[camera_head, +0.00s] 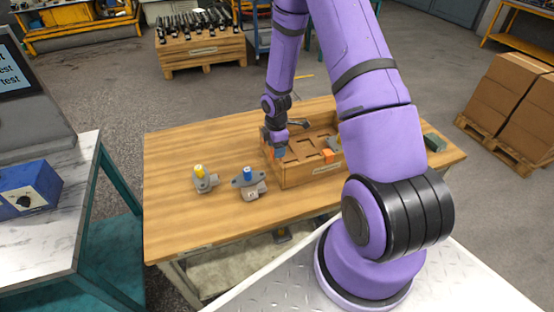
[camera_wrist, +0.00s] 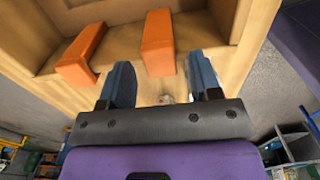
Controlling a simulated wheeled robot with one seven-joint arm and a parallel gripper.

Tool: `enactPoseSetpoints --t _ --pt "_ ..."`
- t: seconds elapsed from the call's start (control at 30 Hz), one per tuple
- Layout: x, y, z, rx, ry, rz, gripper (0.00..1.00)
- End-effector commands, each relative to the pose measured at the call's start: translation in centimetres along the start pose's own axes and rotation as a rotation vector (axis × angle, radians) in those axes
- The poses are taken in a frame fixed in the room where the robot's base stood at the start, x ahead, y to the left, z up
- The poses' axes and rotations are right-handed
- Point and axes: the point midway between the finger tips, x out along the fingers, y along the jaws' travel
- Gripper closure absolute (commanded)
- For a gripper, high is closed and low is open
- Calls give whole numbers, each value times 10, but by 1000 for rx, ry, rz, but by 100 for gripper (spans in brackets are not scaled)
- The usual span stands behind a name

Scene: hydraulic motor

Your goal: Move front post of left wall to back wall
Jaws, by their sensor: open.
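A wooden box (camera_head: 310,172) with compartments stands on the table, and its pale walls fill the upper wrist view (camera_wrist: 120,60). Two orange posts show in the wrist view: one (camera_wrist: 158,42) lies between and just beyond my fingertips, the other (camera_wrist: 82,52) is to its left. In the head view, one orange post (camera_head: 328,156) sits on the box's near side. My gripper (camera_head: 279,151) is at the box's left wall, pointing down. Its blue fingers (camera_wrist: 160,62) are open on either side of the first post. I cannot tell whether they touch it.
Two grey motor parts, one with a yellow top (camera_head: 204,179) and one with a blue top (camera_head: 249,182), stand on the wooden table (camera_head: 190,225) left of the box. A dark green block (camera_head: 434,143) lies at the right. The table's front left is clear.

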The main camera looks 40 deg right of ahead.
Motion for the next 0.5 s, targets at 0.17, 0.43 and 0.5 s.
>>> enactPoseSetpoints --t 0.17,0.43,0.5 --pt "0 0 0 0 0 0 68" --pt "-1 0 0 0 0 1 100" --pt "-3 0 0 0 0 1 100"
